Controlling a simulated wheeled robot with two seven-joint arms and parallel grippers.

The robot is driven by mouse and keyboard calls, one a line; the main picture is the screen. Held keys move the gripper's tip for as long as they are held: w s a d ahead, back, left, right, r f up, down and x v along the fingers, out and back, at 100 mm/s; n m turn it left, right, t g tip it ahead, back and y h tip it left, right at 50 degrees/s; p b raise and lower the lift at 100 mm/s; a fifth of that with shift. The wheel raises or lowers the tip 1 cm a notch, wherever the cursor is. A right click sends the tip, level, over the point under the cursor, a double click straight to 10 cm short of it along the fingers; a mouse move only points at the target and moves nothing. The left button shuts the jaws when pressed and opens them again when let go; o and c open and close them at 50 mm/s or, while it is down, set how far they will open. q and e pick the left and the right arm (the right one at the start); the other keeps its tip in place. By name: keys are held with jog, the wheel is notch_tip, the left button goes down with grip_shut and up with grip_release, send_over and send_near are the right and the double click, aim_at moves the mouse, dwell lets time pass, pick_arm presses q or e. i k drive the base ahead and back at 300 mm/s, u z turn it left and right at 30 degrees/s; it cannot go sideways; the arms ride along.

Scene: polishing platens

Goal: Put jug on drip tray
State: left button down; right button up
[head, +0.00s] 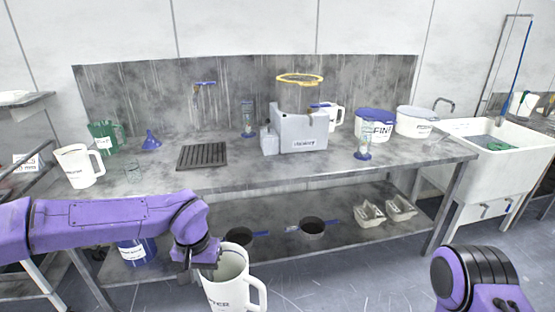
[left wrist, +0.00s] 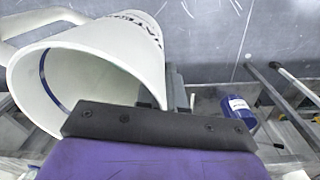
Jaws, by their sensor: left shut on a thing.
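A white jug (head: 236,285) with dark lettering and a handle on its right hangs upright in front of the bench, below the bench top. My left gripper (head: 207,262) is shut on the jug's wall near the rim. In the left wrist view the jug (left wrist: 100,65) shows its open mouth and part of its lettering, with the gripper (left wrist: 172,100) at its rim. The drip tray (head: 202,155), a dark slatted rectangle, lies empty on the bench top. My right arm shows at the lower right; its gripper is out of view.
Another white jug (head: 78,167), a green jug (head: 103,138), a clear beaker (head: 133,172) and a blue funnel (head: 151,141) stand left of the tray. A grey machine (head: 300,133) stands right. The front bench top is mostly clear.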

aim_at(208, 153)
jog(key=z, duration=0.75)
jog(key=i, duration=1.4)
jog(key=u, duration=0.85)
